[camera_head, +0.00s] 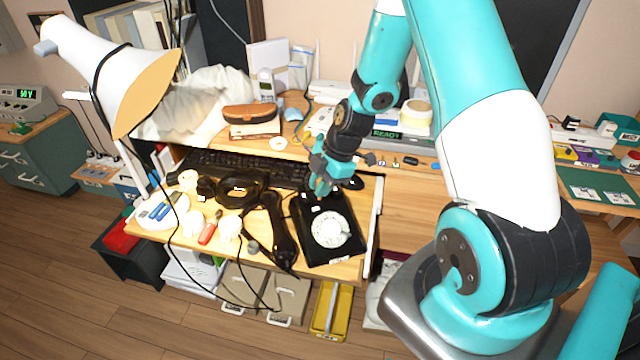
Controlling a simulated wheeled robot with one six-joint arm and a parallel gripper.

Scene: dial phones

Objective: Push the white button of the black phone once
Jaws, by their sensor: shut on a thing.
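The black phone (346,255) lies on the pulled-out wooden shelf, with a white round dial (330,230) on its top. Its black handset (279,232) appears to lie off the phone, to its left. A small white spot (316,209), which may be the white button, shows near the phone's back edge. My gripper (321,188) points down over the back part of the phone, close to this spot. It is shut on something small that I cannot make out. Whether it touches the phone cannot be told.
A black keyboard (247,168) lies behind the phone. A coiled black cord (240,190), white cups and a red-handled tool (209,230) crowd the shelf at left. A white lamp (120,75) overhangs the left side. The bare desk (425,205) right of the shelf is free.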

